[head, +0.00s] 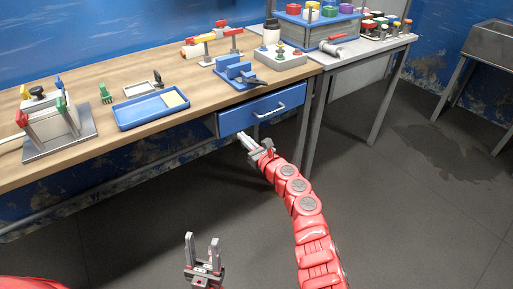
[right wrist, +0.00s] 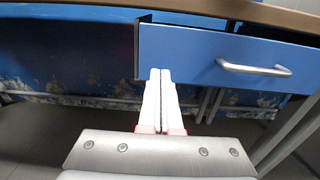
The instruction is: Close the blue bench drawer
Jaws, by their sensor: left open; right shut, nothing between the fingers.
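The blue bench drawer (head: 238,118) is under the right part of the wooden bench and stands partly out. In the right wrist view its front (right wrist: 190,48) shows a silver bar handle (right wrist: 253,69), and a dark gap shows above it. My right gripper (head: 243,138) is shut and empty, just below the left end of the drawer front. In the right wrist view its fingertips (right wrist: 160,73) overlap the lower left of the front; I cannot tell if they touch. My left gripper (head: 203,243) is open and empty, low over the floor, away from the drawer.
The wooden bench (head: 50,165) holds a blue tray (head: 152,110), a clamp stand (head: 55,125) and a blue device (head: 238,72) above the drawer. A grey side table (head: 350,52) adjoins on the right. The floor before the drawer is clear.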

